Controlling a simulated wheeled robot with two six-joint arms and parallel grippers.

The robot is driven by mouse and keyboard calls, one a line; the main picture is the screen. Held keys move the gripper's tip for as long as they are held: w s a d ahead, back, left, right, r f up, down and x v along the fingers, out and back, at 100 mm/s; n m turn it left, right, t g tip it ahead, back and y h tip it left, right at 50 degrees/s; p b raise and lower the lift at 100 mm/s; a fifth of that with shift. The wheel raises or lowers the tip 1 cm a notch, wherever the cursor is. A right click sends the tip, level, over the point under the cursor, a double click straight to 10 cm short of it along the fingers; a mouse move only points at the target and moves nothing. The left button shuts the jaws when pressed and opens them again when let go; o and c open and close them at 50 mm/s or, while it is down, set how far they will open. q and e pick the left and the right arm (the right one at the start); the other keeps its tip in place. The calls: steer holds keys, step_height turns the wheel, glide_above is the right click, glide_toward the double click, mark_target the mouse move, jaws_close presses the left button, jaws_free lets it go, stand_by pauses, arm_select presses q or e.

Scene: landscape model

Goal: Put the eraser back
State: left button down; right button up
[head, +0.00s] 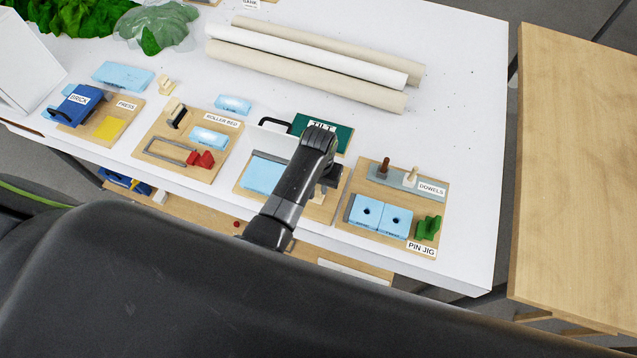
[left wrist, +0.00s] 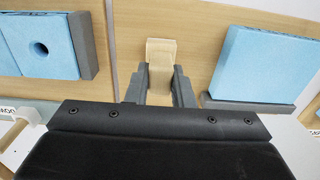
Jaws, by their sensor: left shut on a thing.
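My left gripper (left wrist: 159,84) points down over the wooden board of the station with the green sign. Its fingers are shut on a small beige block (left wrist: 160,58), which looks like the eraser. The block is close above or on the board; I cannot tell which. My right gripper is not in view.
A light-blue slab (head: 263,174) lies on that board. The pin jig board (head: 390,242) with blue blocks, dowels and green pieces is to the right. The roller bed board (head: 160,135) is to the left. Long rolls (head: 310,58) lie behind. The table's right end is clear.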

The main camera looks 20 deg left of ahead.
arm_select(q)
steer(key=shift+f, duration=0.25)
stand_by(0.6)
steer(key=c, duration=1.2)
jaws_free()
steer(key=shift+r, duration=0.1)
